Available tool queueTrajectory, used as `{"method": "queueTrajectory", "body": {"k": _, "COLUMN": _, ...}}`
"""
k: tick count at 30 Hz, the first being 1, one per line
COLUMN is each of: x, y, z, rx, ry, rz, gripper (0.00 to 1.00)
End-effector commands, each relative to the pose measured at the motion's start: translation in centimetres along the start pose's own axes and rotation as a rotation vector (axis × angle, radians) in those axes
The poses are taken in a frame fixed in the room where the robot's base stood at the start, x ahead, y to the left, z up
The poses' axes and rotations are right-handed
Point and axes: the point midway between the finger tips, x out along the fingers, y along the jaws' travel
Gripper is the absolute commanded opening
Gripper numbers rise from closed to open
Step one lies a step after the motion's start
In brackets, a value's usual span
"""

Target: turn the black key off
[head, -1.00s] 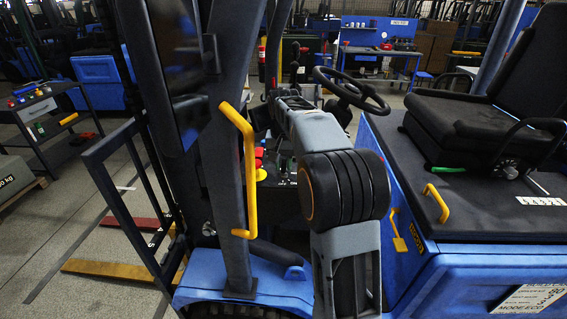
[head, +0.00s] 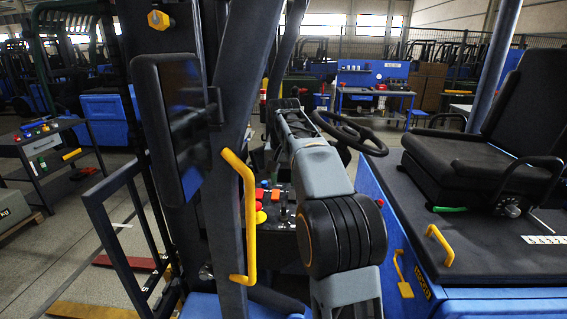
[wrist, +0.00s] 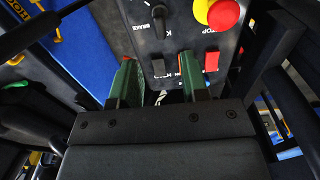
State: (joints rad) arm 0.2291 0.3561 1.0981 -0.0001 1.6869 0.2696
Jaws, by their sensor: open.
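A dark control panel (wrist: 183,35) fills the top of the wrist view. A black knob-like part (wrist: 158,20) stands on it beside white lettering that reads "BRAKE" and a partly cut-off word starting with K. It may be the black key; I cannot tell its turn position. My gripper (wrist: 157,80) is open, with its two green-faced fingers apart below that part in the picture and nothing seen held between them. In the head view the panel (head: 283,213) shows behind the yellow handle, and my gripper is hidden behind my arm.
A red stop button on a yellow base (wrist: 222,12) is right of the black part. In the head view a yellow handle (head: 250,220), a steering wheel (head: 348,132) and a black seat (head: 480,165) surround the panel.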

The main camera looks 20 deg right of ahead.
Motion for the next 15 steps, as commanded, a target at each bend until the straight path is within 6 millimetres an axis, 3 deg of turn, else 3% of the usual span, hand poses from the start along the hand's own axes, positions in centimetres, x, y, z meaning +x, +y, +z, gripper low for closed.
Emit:
{"method": "queueTrajectory", "body": {"k": 6, "x": -3.4, "y": 0.0, "z": -0.1, "rx": 0.0, "ry": 0.0, "rz": 0.0, "gripper": 0.41}}
{"method": "queueTrajectory", "body": {"k": 15, "x": -4.7, "y": 0.0, "z": 0.0, "rx": -0.001, "ry": 0.0, "rz": 0.0, "gripper": 0.41}}
